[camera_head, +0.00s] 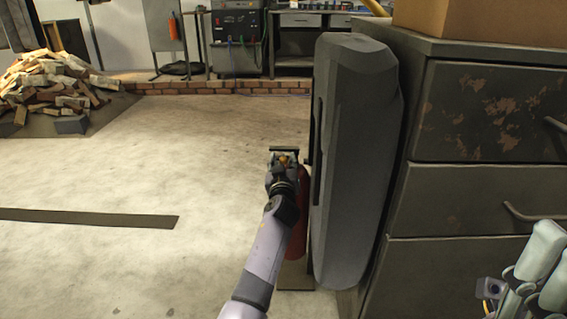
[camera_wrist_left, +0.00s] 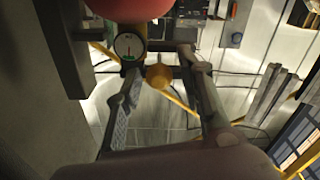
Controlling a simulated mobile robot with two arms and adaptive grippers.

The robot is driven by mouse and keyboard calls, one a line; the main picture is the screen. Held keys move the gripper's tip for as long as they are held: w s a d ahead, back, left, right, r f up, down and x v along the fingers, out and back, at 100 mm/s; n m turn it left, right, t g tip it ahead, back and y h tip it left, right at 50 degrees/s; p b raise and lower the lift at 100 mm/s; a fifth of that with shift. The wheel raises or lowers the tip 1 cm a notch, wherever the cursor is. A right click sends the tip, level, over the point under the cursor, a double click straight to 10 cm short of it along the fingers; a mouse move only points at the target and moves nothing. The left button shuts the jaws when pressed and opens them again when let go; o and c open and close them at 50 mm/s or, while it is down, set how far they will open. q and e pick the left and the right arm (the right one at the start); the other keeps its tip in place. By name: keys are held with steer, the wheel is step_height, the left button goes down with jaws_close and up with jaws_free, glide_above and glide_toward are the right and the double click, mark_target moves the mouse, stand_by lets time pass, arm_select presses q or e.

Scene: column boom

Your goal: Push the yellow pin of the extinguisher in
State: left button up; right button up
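The red extinguisher (camera_head: 299,233) stands against the dark grey case in the head view, partly hidden by my left arm. In the left wrist view its red body (camera_wrist_left: 130,8) is at the top edge, with a round gauge (camera_wrist_left: 128,46) below it. The yellow pin (camera_wrist_left: 158,77) shows as a round knob beside the gauge. My left gripper (camera_wrist_left: 160,66) is open, its fingers spread on either side of the pin. The head view shows the left gripper (camera_head: 283,165) at the extinguisher's top, too small to judge contact.
The tall dark grey case (camera_head: 360,160) stands close to the right of the extinguisher. A worn metal drawer cabinet (camera_head: 470,190) is beyond it, with a cardboard box (camera_head: 480,20) on top. The floor (camera_head: 150,165) to the left is open, with a wood pile (camera_head: 55,85) at the far left.

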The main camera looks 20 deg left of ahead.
mark_target(283, 160)
arm_select(q)
steer(key=shift+o, duration=0.2)
step_height(283, 160, up, 10)
stand_by(0.6)
